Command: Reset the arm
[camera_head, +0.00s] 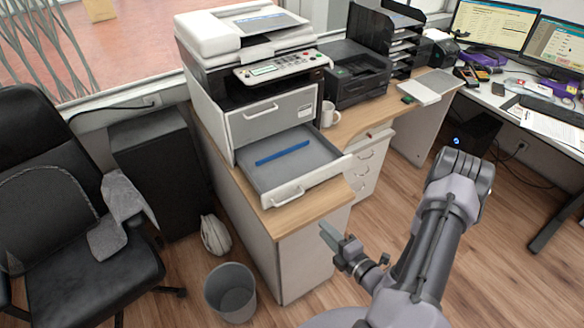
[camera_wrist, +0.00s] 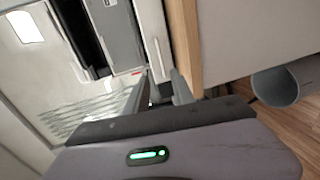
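My arm (camera_head: 440,225) is bent, its elbow raised at the right of the head view and its forearm coming down towards the bottom. My gripper (camera_head: 328,232) is in front of the cabinet's right end, below the counter top and above the floor. In the wrist view its two fingers (camera_wrist: 162,75) stand apart with nothing held between them. The wrist view is tilted, with the printer and the counter edge beyond the fingertips.
The printer's paper drawer (camera_head: 275,176) is pulled out over the wooden counter (camera_head: 308,208), with a blue strip inside. A waste bin (camera_head: 231,291) stands on the floor left of my gripper. A black chair (camera_head: 62,215) is at the left. Floor right of my arm is clear.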

